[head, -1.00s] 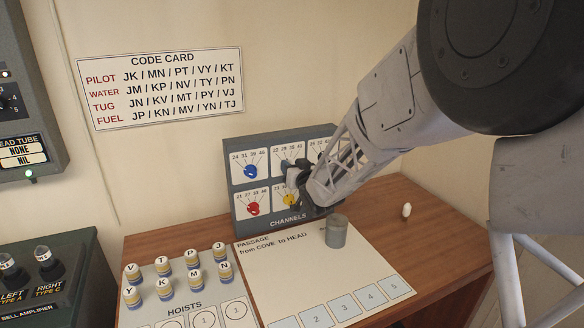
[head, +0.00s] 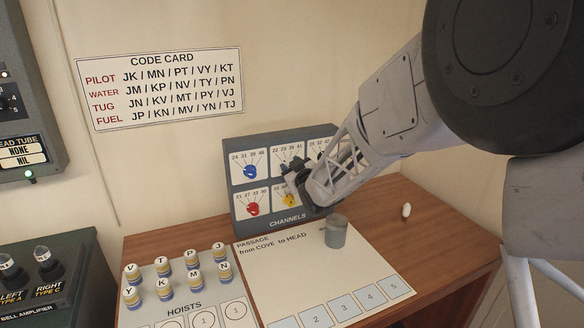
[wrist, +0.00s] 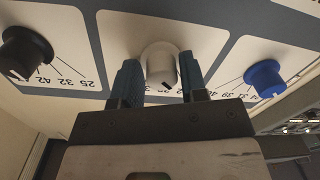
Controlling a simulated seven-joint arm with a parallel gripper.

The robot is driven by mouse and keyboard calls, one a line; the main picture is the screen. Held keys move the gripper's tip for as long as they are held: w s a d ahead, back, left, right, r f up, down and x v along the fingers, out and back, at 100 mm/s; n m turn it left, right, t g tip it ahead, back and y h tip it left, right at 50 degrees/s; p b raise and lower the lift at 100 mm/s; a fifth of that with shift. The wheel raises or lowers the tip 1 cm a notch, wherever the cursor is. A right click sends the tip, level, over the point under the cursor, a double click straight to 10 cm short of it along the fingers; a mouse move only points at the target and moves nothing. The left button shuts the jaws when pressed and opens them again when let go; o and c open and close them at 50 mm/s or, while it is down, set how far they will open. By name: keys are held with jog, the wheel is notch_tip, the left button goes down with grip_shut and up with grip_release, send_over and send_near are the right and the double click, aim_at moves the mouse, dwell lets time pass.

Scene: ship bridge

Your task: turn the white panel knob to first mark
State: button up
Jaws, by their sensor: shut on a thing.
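The channels panel (head: 276,222) stands at the back of the desk with two rows of knobs. The white knob (wrist: 160,60) is in the middle of the wrist view, between a black and a blue knob. My gripper (wrist: 160,76) is shut on it, one finger on each side. A dark pointer line shows on the knob's near edge. The numbers under the knob are largely hidden by my fingers. In the head view my gripper (head: 289,168) is at the upper middle plate and hides the white knob.
Nearby on the panel are a blue knob (head: 250,171), a red knob (head: 252,208) and a yellow knob (head: 289,200). Several lettered pegs (head: 164,287) stand at left.

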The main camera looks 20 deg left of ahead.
jog(key=shift+s+a+f+n, duration=0.1)
jog(key=shift+s+a+n, duration=0.05)
jog(key=shift+n, duration=0.95)
jog(key=o, duration=0.8)
jog(key=shift+c, duration=0.2)
jog(key=v, duration=0.7)
jog(key=shift+s+d, duration=0.25)
jog(key=shift+d, duration=0.05)
